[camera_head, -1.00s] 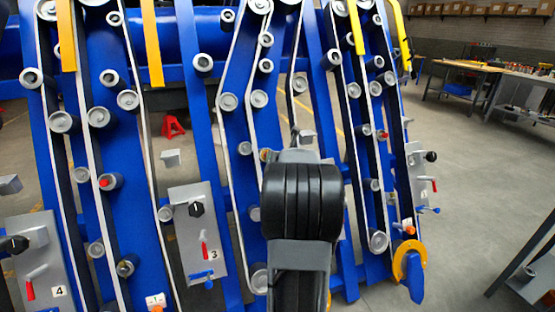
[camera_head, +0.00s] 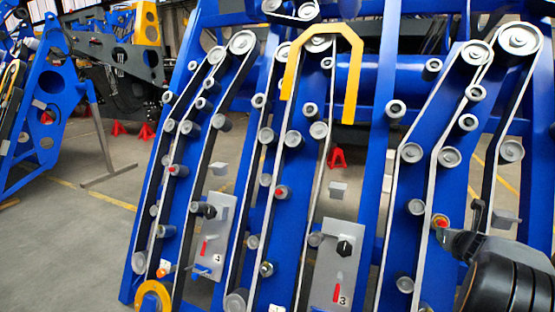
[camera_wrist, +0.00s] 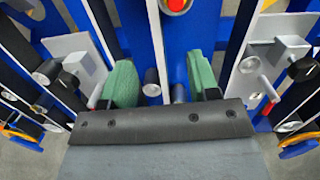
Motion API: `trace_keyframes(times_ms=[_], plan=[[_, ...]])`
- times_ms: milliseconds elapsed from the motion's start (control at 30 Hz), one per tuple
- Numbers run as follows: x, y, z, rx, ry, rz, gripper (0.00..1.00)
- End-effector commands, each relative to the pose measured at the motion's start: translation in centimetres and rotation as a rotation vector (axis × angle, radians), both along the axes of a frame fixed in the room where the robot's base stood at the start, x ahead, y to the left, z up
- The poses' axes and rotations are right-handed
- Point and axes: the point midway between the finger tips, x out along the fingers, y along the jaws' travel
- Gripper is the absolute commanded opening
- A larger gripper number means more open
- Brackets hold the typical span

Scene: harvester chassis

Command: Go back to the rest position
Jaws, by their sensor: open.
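My gripper (camera_wrist: 160,85) shows in the wrist view with its two green fingers well apart and nothing between them. Behind the fingers are blue bars, a pale belt edge and grey rollers of the harvester chassis. A red button (camera_wrist: 176,5) is at the top of that view. In the head view my dark arm is at the lower right edge, in front of the chassis (camera_head: 345,185); the gripper itself does not show there. Plate 4 (camera_head: 212,235) and plate 3 (camera_head: 338,262), each with a black knob and red lever, are on the chassis.
A yellow hoop handle (camera_head: 322,32) stands out from the top of the chassis. An orange-yellow ring (camera_head: 153,298) is at its lower left. Another blue frame (camera_head: 45,110) and several red stands (camera_head: 146,132) are at the left. Grey floor (camera_head: 70,245) is open at the left.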

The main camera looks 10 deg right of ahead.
Motion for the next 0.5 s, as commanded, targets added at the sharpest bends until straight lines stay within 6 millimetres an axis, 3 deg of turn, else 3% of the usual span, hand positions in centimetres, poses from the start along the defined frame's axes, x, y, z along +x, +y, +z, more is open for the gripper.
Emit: trace_keyframes(times_ms=[67,167,267,400,500], plan=[[-0.6,2.5,-2.3,-0.187,0.169,0.227,0.55],[-1.0,8.7,-2.5,-0.489,0.363,0.626,0.55],[-2.3,16.0,-1.9,-0.801,0.504,1.073,0.55],[-6.3,25.3,-0.2,-1.236,0.608,1.704,0.55],[-10.2,30.0,1.7,-1.528,0.633,2.112,0.55]])
